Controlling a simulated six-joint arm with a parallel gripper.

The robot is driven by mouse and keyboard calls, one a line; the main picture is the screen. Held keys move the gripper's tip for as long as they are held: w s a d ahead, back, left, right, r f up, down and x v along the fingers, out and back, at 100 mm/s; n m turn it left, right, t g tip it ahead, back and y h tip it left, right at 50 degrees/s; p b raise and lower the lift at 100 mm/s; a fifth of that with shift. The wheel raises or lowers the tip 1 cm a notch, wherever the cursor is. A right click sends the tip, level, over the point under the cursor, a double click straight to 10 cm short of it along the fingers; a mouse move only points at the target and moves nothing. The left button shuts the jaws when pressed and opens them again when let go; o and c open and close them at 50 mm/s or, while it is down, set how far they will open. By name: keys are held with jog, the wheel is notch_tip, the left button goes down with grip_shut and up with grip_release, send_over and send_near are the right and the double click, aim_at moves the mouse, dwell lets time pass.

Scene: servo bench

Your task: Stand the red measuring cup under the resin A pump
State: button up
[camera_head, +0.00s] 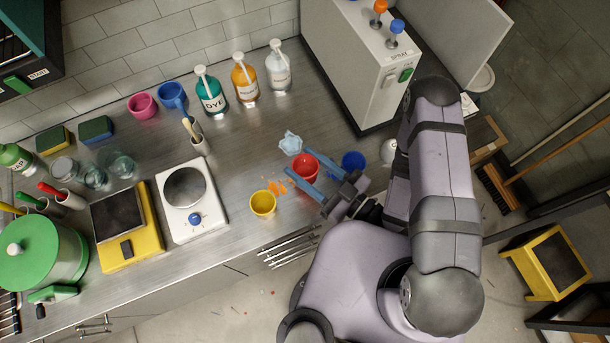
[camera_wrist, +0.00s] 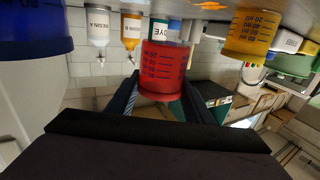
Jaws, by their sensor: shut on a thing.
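The red measuring cup (camera_head: 306,170) is between the two blue fingers of my gripper (camera_head: 299,164), which is shut on it near the bench's front edge. In the wrist view the red cup (camera_wrist: 164,70) appears between the fingers, with its scale marks facing the camera. I cannot tell whether its base touches the bench. At the back wall stand a clear pump bottle (camera_head: 279,72), an amber one (camera_head: 245,83) and a teal dye bottle (camera_head: 211,94). The cup is well in front of the bottles.
A yellow cup (camera_head: 263,203) stands left of the red cup, beside an orange spill (camera_head: 277,187). A blue cup (camera_head: 353,163) is close on the right. A pale blue flower-shaped piece (camera_head: 291,142) lies just behind.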

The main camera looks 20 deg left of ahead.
aim_at(306, 175)
jog(key=shift+f, duration=0.8)
jog(key=shift+b, duration=0.3)
jog(key=shift+f+b, duration=1.55)
jog(key=shift+f, duration=0.3)
jog(key=shift+f, duration=0.15)
jog(key=o, duration=1.1)
